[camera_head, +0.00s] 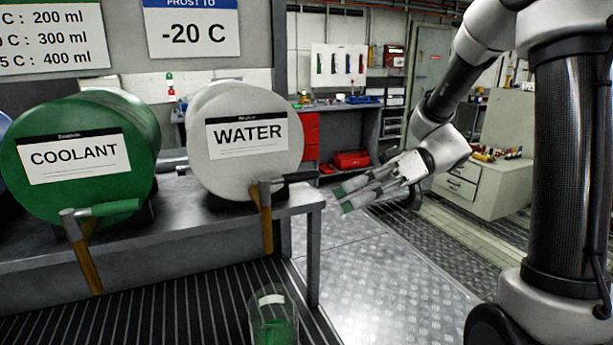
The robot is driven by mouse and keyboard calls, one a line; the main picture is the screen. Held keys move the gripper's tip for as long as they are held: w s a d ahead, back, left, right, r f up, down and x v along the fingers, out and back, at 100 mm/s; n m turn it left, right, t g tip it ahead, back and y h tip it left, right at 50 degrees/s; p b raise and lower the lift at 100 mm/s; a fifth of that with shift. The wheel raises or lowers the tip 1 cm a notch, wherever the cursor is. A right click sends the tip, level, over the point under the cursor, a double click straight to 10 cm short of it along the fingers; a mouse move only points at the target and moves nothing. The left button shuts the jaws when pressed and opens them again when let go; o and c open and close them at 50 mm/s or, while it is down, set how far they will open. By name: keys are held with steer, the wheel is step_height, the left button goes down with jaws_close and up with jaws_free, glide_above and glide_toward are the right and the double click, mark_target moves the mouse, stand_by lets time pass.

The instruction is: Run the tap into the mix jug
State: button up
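A white WATER drum (232,165) and a green COOLANT drum (82,188) lie on their sides on a grey bench. The water tap (264,184) has a dark lever pointing right and a brown part hanging down. The coolant tap (70,214) has a green lever pointing right and a similar brown part. A clear jug (272,302) holding green liquid stands below the water tap, cut off by the bottom edge. I see no stream from either tap. My gripper (343,199) is right of the water tap, apart from it, its fingertips spread and empty, pointing left.
The grey bench (175,235) ends just right of the water drum. A ribbed dark mat (165,315) and a metal floor (375,265) lie in front. A drawer cabinet (490,175) and a back workbench with red drawers stand behind. Signs hang above the drums.

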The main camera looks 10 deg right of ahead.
mark_target(287, 179)
steer(key=a+r+n+y, duration=0.1)
steer(key=a, duration=0.2)
steer(key=a+r+n+y, duration=0.1)
steer(key=a+n, duration=0.1)
steer(key=a, duration=0.1)
steer(key=a+r+n, duration=0.1)
steer(key=a+n, duration=0.1)
steer(key=a, duration=0.1)
steer(key=shift+w+r+y, duration=0.1)
steer(key=shift+r+y, duration=0.3)
steer(key=shift+c, duration=0.4)
jaws_close()
